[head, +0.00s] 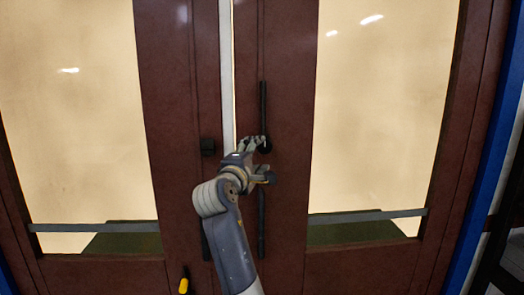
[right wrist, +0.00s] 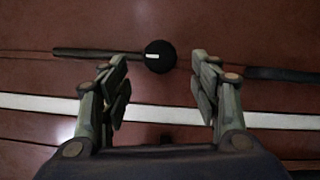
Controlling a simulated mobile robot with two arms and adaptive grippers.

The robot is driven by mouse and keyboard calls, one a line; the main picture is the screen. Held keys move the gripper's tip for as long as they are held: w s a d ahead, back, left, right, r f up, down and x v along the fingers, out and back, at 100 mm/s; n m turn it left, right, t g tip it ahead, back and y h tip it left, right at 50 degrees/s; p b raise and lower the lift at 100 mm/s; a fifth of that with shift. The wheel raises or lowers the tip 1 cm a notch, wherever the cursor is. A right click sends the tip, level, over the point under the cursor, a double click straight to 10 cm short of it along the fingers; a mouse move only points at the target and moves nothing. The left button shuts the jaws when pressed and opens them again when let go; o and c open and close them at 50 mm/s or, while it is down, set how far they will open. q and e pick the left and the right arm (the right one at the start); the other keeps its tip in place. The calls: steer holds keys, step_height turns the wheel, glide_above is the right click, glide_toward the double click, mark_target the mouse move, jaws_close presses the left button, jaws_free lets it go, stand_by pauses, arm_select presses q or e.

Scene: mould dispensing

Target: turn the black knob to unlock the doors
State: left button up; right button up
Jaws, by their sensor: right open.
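The round black knob (head: 265,146) is on the right-hand door (head: 289,215), close to the gap between the two doors. The knob also shows in the right wrist view (right wrist: 159,56), with a small white mark on its face. My right gripper (head: 266,161) is in front of the knob. In the right wrist view its open fingers (right wrist: 159,72) stand on either side of the knob's position, with nothing held. Whether a finger touches the knob cannot be told. My left gripper is not in view.
A long black bar handle (head: 262,103) runs vertically on the right-hand door, partly behind my gripper. The left-hand door (head: 172,190) carries a square black fitting (head: 208,147). A white strip (head: 226,75) runs between the doors. Large glass panes (head: 80,120) fill both doors.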

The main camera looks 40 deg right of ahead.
steer(key=v, duration=0.4)
steer(key=shift+s, duration=0.1)
stand_by(0.3)
